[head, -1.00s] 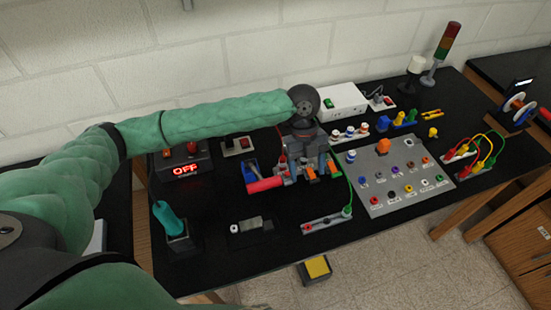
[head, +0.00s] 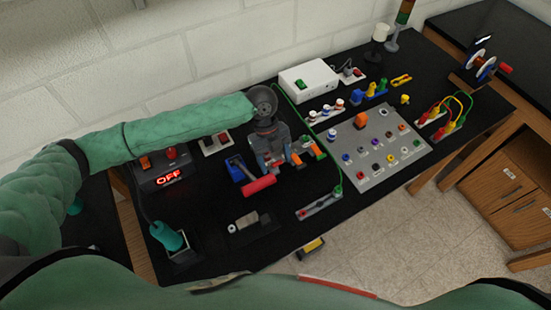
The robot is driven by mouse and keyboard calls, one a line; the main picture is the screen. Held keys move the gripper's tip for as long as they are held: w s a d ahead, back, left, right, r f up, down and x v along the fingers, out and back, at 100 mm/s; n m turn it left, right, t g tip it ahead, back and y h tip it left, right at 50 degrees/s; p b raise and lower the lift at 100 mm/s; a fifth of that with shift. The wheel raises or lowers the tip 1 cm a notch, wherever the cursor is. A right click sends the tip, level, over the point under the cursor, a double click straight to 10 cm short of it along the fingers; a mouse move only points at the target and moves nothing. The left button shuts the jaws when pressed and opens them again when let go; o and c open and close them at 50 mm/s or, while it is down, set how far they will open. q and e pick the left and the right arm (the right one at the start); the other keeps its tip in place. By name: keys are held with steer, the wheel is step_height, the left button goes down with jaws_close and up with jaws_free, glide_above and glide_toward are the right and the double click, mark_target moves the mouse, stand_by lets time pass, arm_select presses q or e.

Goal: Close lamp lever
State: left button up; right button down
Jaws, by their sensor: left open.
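A lever with a red handle (head: 258,186) and a blue base (head: 240,170) sits on the black table, its handle lying low and slanted. Beside it on the right are small orange-tipped levers (head: 296,159), partly hidden by my gripper. No label shows which lever belongs to the lamp. My left gripper (head: 276,163) is open and points down over this group, just right of the red handle. I cannot tell whether its fingers touch anything. A signal lamp tower (head: 404,14) stands at the back, cut by the top edge. My right gripper is not in view.
A box with a red OFF display (head: 168,178) and a teal-handled tool in a stand (head: 168,237) are at the left. A grey panel of knobs (head: 372,176) is to the right, and a white box (head: 308,78) behind. Bare table (head: 200,205) lies left of the red handle.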

arm_select(q)
steer(key=shift+s+d+f, duration=0.15)
steer(key=shift+s+f, duration=0.05)
steer(key=shift+f, duration=0.35)
steer(key=shift+s+d+f, duration=0.1)
steer(key=shift+f, duration=0.05)
steer(key=shift+c, duration=0.4)
steer(key=c, duration=0.9)
steer(key=t, duration=0.1)
steer(key=t+y, duration=0.1)
steer(key=y, duration=0.1)
steer(key=shift+s+d+f+t, duration=0.3)
steer(key=shift+s+f+t, duration=0.05)
steer(key=shift+t, duration=0.05)
steer(key=shift+s+d+f+t+y+b, duration=0.15)
steer(key=shift+f+t+y, duration=0.15)
steer(key=shift+t+y, duration=0.35)
steer(key=shift+s+f+t+y+b, duration=0.15)
steer(key=shift+f+t+y, duration=0.15)
steer(key=shift+t, duration=0.55)
